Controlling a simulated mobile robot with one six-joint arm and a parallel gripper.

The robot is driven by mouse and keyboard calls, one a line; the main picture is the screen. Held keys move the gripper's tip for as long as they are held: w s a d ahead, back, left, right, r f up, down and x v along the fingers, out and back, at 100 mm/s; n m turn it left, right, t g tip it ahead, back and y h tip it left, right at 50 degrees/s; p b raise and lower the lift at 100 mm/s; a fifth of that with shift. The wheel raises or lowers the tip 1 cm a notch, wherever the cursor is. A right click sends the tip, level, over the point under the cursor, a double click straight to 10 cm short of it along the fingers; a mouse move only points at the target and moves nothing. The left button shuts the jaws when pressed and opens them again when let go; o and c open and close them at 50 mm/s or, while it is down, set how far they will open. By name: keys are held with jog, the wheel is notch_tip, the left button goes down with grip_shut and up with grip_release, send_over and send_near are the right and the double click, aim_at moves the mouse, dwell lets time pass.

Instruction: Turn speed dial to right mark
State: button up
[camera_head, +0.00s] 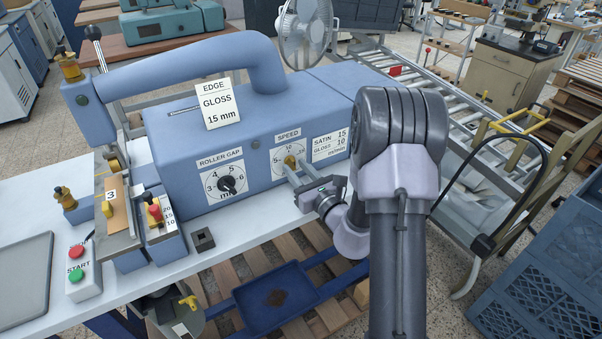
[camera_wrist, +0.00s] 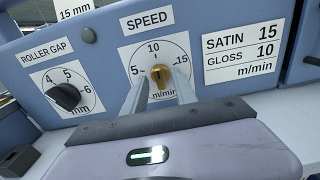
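The speed dial is a brass knob (camera_wrist: 161,74) on a round white scale marked 5, 10 and 15 m/min, under the label SPEED. The knob also shows in the head view (camera_head: 290,161). Its exact pointer setting is too small to read surely. My gripper (camera_wrist: 161,84) faces the dial, with one finger on each side of the knob. The fingers look apart, with a narrow gap beside the knob; contact is not clear. A plate (camera_wrist: 240,48) right of the dial reads SATIN 15, GLOSS 10 m/min. A card (camera_head: 217,104) on the machine reads EDGE, GLOSS, 15 mm.
A black roller gap knob (camera_wrist: 66,96) sits left of the speed dial. The blue machine body (camera_head: 180,150) stands on a white table (camera_head: 120,292). A START button box (camera_head: 84,272) is at the front left. A blue tray (camera_head: 247,315) lies below.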

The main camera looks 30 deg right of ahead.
jog(key=s+p, duration=0.8)
jog(key=s, duration=0.9)
jog(key=shift+s+d, duration=0.15)
jog(key=shift+d, duration=0.15)
